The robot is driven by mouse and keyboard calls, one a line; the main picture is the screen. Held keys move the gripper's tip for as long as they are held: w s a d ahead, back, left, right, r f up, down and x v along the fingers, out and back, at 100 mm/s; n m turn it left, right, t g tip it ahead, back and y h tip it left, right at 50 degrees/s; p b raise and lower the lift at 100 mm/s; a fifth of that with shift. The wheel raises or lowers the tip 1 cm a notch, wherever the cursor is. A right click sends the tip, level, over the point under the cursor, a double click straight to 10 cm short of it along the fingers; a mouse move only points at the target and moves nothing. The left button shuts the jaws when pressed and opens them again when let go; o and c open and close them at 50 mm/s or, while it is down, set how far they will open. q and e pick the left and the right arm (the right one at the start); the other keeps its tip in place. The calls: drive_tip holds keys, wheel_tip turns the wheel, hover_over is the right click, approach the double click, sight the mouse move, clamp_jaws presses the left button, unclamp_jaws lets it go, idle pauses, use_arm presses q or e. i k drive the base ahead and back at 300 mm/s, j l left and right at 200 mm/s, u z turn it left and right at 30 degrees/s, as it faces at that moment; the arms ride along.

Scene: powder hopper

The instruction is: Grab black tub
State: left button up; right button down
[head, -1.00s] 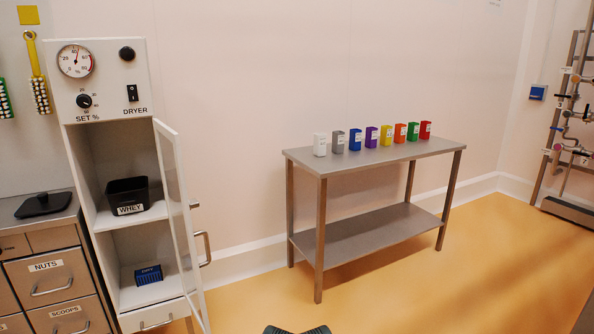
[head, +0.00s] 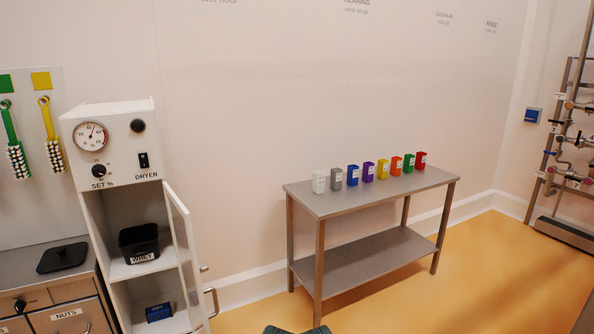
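The black tub (head: 139,240) stands upright on the upper shelf inside the white dryer cabinet (head: 110,113), at the left of the head view. A white label reading WHEY is on its front. The dryer's door (head: 184,245) is swung open to the right of the tub. Neither of my grippers can be made out in the view, so nothing is seen touching the tub.
A blue box (head: 159,312) sits on the dryer's lower shelf. A black lid (head: 62,257) lies on the drawer cabinet (head: 24,268) to the left. A steel table (head: 330,204) with several coloured cups stands to the right. Open floor (head: 478,275) lies right of the table.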

sight(139, 244)
drive_tip(key=u, duration=0.35)
drive_tip(key=i+l+u, duration=0.15)
drive_tip(key=u, duration=0.25)
drive_tip(key=i+l+u, duration=0.1)
drive_tip(key=l+u, duration=0.3)
drive_tip(key=i+l+u, duration=0.1)
drive_tip(key=u, duration=0.3)
drive_tip(key=l+u, duration=0.35)
drive_tip(key=l, duration=1.55)
drive_tip(key=i+j+u, duration=0.3)
drive_tip(key=i+j, duration=0.15)
drive_tip(key=i+j+u, duration=0.35)
drive_tip(key=i, duration=0.2)
drive_tip(key=j, duration=0.05)
